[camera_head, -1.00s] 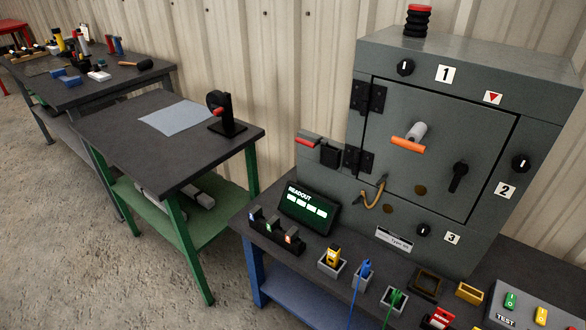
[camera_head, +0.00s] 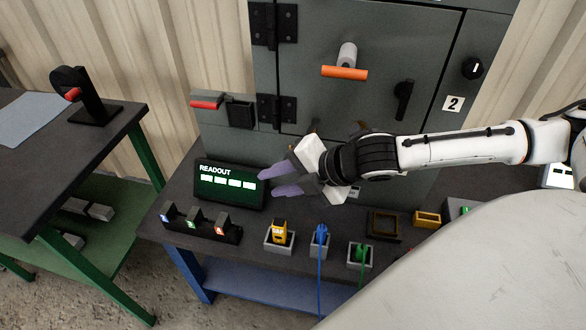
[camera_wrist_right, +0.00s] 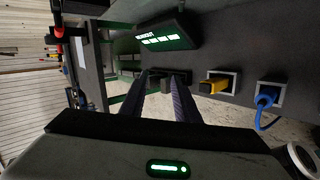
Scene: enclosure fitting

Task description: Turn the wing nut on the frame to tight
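A black upright frame (camera_head: 88,98) stands on the side table at the left of the head view. A small red part (camera_head: 72,94) sits on its left side and looks like the wing nut; its exact shape is too small to tell. My right gripper (camera_head: 274,182) is in front of the cabinet, beside the readout, far to the right of the frame. Its two fingers are apart with nothing between them, as the right wrist view (camera_wrist_right: 158,98) also shows. My left gripper is not in view.
The grey cabinet (camera_head: 330,100) with an orange handle (camera_head: 344,72) rises behind my right arm. A readout (camera_head: 230,184), a row of small blocks (camera_head: 200,224) and sockets with yellow, blue and green plugs line the bench. A gap separates bench and side table.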

